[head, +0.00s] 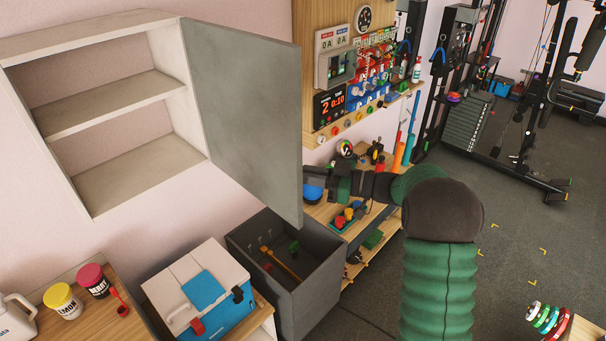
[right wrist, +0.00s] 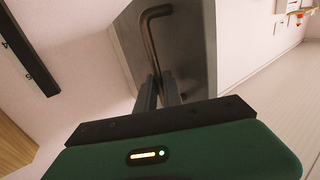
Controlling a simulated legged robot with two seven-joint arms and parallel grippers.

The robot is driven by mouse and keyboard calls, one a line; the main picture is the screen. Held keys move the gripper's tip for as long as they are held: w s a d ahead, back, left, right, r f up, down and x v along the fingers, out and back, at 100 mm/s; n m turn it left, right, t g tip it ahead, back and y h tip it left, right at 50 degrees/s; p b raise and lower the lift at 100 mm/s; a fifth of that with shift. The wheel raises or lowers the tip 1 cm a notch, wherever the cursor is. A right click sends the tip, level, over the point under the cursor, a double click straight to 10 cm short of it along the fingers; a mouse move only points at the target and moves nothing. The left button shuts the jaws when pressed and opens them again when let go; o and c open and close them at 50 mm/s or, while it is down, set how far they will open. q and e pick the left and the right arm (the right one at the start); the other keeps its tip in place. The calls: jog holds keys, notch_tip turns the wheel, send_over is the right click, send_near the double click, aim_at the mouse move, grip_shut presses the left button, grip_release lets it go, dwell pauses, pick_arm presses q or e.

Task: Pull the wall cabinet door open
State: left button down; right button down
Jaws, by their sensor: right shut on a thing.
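The white wall cabinet (head: 182,100) is at upper left in the head view. Its two inner shelves and grey-brown back show, and they look empty. Its grey door (head: 245,110) stands wide open, swung out to the right from the cabinet's right side. In the right wrist view the door (right wrist: 190,50) carries a dark, bent bar handle (right wrist: 147,35). My right gripper (right wrist: 160,88) is shut on the lower part of this handle. In the head view the door hides that gripper. My left gripper is not in view.
Below stand a white and blue cooler (head: 185,275), a dark open bin (head: 310,272) and a wooden counter (head: 95,325) with tubs (head: 62,302). A wooden panel with gauges (head: 309,60) hangs right of the door.

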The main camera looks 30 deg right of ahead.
jog(key=shift+f, duration=0.15)
jog(key=shift+s+a+r, duration=0.15)
jog(key=shift+a+r, duration=0.1)
jog(key=shift+a, duration=0.3)
jog(key=c, duration=1.8)
grip_release()
jog(key=shift+d, duration=0.2)
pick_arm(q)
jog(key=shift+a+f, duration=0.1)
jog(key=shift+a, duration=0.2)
pick_arm(e)
jog(key=shift+d+f, duration=0.15)
jog(key=shift+d, duration=0.15)
